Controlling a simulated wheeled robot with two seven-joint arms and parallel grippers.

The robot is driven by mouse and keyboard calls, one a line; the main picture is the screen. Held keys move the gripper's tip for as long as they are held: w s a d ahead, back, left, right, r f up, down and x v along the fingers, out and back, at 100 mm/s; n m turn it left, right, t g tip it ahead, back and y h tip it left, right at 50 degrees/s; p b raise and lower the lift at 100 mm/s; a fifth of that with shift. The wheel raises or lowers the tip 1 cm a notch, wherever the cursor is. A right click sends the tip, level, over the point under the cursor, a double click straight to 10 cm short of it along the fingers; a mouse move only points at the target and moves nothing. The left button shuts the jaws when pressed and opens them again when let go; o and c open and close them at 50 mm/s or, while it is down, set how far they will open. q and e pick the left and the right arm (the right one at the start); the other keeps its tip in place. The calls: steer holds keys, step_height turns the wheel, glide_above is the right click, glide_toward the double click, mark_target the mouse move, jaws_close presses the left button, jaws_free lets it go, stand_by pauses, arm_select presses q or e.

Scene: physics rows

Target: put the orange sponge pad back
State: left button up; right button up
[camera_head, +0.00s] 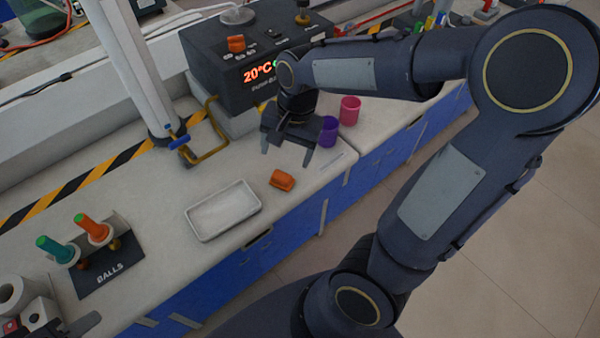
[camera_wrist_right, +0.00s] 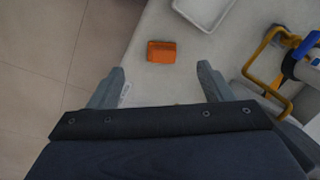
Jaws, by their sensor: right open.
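The orange sponge pad (camera_head: 282,180) lies on the white bench top, near its front edge and just right of a white tray (camera_head: 194,227). My right gripper (camera_head: 287,158) is open and empty above the bench, a little behind the pad. In the right wrist view the pad (camera_wrist_right: 161,52) lies beyond the open fingertips (camera_wrist_right: 160,76), between their lines and apart from them. The tray (camera_wrist_right: 178,9) shows partly at the top there. My left gripper is not in view.
A purple cup (camera_head: 328,131) and a pink cup (camera_head: 349,111) stand right of my right gripper. A yellow bent bar (camera_head: 213,150) and a dark heater box (camera_head: 215,70) stand behind. A rack marked BALLS (camera_head: 108,272) is at left. Bench is clear between rack and tray.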

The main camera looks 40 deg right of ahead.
steer(key=s+a+r+n+t+y, duration=0.1)
steer(key=s+r+n+t, duration=0.1)
steer(key=s+n, duration=0.2)
steer(key=s+a+r+n+t+y, duration=0.1)
steer(key=s+n, duration=0.3)
steer(key=s, duration=0.5)
steer(key=shift+a+r+n+t, duration=0.4)
steer(key=shift+a+r+t, duration=0.15)
steer(key=shift+a+t, duration=0.25)
